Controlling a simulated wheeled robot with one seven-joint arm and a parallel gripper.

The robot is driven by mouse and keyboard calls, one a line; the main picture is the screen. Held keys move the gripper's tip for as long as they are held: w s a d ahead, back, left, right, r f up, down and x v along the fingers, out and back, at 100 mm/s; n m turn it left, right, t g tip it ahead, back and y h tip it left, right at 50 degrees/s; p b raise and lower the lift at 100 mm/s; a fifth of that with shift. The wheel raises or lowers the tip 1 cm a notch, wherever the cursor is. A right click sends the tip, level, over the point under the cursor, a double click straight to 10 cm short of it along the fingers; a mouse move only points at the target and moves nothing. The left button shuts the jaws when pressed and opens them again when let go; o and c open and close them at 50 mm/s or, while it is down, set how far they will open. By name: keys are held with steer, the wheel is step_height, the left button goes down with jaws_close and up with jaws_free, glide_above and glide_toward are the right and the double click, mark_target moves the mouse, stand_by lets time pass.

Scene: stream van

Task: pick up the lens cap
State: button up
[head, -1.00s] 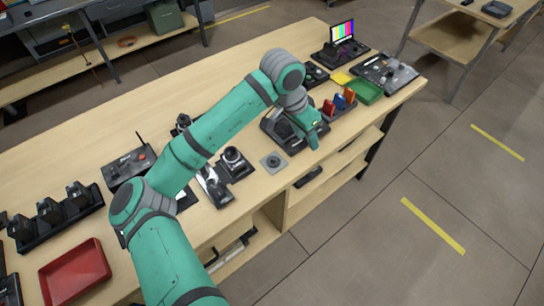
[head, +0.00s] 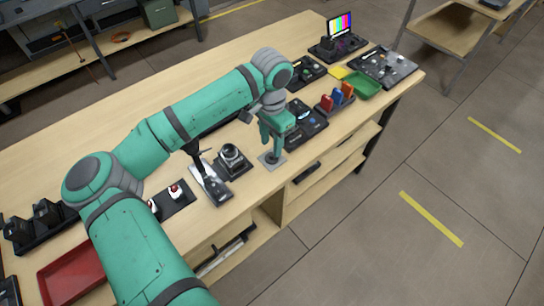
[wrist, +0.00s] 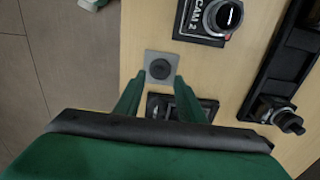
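The lens cap (wrist: 160,69) is a small dark round disc lying on a grey square pad (wrist: 149,60) on the bench, seen in the wrist view. My gripper (wrist: 161,80) is open, with a green finger on either side of the cap's line and nothing between them. The fingertips reach the near edge of the pad in the picture; their height above it is hard to tell. In the head view my gripper (head: 271,150) points down over the pad (head: 272,161), and the cap is mostly hidden by the fingers.
A camera on a base marked CAM 2 (wrist: 208,18) stands close beside the pad; it also shows in the head view (head: 232,155). A dark control panel (head: 306,125) lies on the other side. The bench's front edge is near the pad. A red tray (head: 75,272) is at lower left.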

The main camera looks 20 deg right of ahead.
mark_target(272, 154)
steer(key=shift+d+f, duration=0.1)
steer(key=shift+f, duration=2.25)
jaws_close()
